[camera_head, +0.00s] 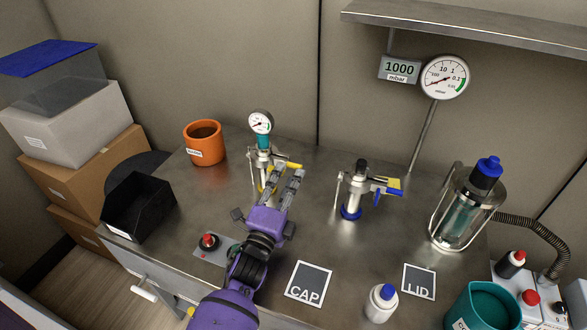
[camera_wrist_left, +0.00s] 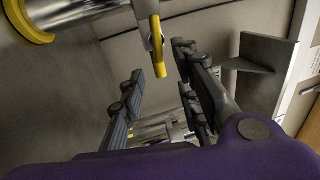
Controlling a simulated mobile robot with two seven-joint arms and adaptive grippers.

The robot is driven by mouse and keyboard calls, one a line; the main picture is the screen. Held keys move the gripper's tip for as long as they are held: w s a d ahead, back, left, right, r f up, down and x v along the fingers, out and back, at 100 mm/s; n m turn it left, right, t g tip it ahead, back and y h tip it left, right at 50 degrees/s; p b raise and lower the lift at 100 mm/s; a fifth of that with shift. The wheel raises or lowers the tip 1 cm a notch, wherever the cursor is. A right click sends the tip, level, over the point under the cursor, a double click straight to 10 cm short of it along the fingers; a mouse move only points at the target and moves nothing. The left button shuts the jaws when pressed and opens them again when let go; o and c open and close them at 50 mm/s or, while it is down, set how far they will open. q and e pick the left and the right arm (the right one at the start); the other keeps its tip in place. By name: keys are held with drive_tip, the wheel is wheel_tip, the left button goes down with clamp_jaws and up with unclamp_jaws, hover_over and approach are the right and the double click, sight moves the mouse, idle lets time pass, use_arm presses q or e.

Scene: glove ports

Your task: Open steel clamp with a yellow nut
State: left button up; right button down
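A steel fitting (camera_head: 263,160) with a teal part and a round gauge on top stands at the back of the steel table. It carries a yellow lever (camera_head: 292,165) that points right, and yellow shows low on it. My left gripper (camera_head: 287,174) is open in front of it, its fingertips close to the lever and hiding part of the fitting. In the left wrist view, a steel bar with a yellow end (camera_wrist_left: 157,48) lies by the gap between the open fingers (camera_wrist_left: 158,62). A steel cylinder with a yellow ring (camera_wrist_left: 35,30) is at upper left. Contact cannot be told. My right gripper is out of view.
A second steel fitting (camera_head: 355,193) with a blue ring and blue-yellow lever stands to the right. A caged vessel (camera_head: 463,215), orange pot (camera_head: 204,145), black bin (camera_head: 137,207) and white bottle (camera_head: 381,303) surround the work area. The table between the fittings is clear.

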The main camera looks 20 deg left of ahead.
use_arm(q)
drive_tip(key=shift+w+r, duration=0.15)
drive_tip(key=shift+w, duration=0.8)
drive_tip(key=shift+w+r, duration=0.15)
drive_tip(key=shift+w, duration=0.75)
drive_tip(key=shift+d+f, duration=0.1)
clamp_jaws()
